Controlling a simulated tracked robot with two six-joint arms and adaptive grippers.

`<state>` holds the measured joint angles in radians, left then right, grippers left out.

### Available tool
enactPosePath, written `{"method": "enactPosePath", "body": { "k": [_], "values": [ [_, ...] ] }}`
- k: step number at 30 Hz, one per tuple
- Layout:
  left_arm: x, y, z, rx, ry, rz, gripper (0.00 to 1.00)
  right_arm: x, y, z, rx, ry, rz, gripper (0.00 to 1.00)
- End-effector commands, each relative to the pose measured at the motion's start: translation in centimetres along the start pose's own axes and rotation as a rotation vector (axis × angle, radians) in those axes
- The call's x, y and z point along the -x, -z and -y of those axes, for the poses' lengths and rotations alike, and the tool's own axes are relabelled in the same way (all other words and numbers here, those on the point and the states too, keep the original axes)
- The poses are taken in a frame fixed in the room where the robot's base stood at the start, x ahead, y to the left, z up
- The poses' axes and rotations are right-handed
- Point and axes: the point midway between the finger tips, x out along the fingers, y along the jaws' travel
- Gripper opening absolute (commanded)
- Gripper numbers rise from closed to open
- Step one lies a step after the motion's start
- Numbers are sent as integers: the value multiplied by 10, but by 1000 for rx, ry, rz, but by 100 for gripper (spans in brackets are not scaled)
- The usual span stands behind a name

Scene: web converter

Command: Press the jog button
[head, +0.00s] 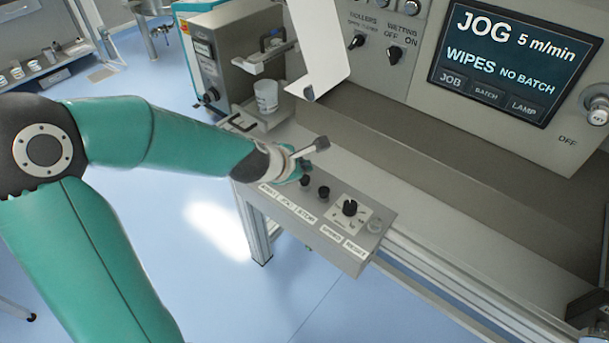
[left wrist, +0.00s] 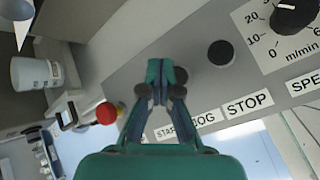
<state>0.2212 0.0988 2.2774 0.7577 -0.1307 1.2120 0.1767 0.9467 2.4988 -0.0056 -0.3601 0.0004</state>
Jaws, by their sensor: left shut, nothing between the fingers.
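The jog button (head: 305,181) is a small black knob on the grey control box, above the JOG label. My left gripper (head: 296,175) is at the box, close to the jog button's left side in the head view. In the left wrist view its green fingers (left wrist: 160,70) are shut and empty, over the button row beside the JOG label (left wrist: 205,118). The fingers hide much of the row, and I cannot tell whether they touch the button. The stop button (head: 323,192) is black and clear of the gripper; it also shows in the left wrist view (left wrist: 221,52). My right gripper is not in view.
A speed dial (head: 349,208) is right of the buttons. A red mushroom button (left wrist: 106,113) is left of the fingers in the left wrist view. A white cup (head: 266,96) stands behind the box. The screen (head: 515,58) reads JOG 5 m/min.

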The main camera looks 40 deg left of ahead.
Motion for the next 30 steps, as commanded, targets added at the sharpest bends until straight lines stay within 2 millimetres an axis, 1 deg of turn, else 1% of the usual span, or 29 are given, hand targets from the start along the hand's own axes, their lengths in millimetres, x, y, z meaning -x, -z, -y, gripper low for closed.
{"method": "enactPosePath", "body": {
  "k": [1,3,12,30],
  "values": [
    [6,-5,-5,0,-1,0,0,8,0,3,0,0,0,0],
    [12,-8,-8,1,-1,1,0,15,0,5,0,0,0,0],
    [31,-23,-22,0,0,0,0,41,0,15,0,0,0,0],
    [31,-23,-23,0,0,0,0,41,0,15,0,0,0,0]
  ]
}}
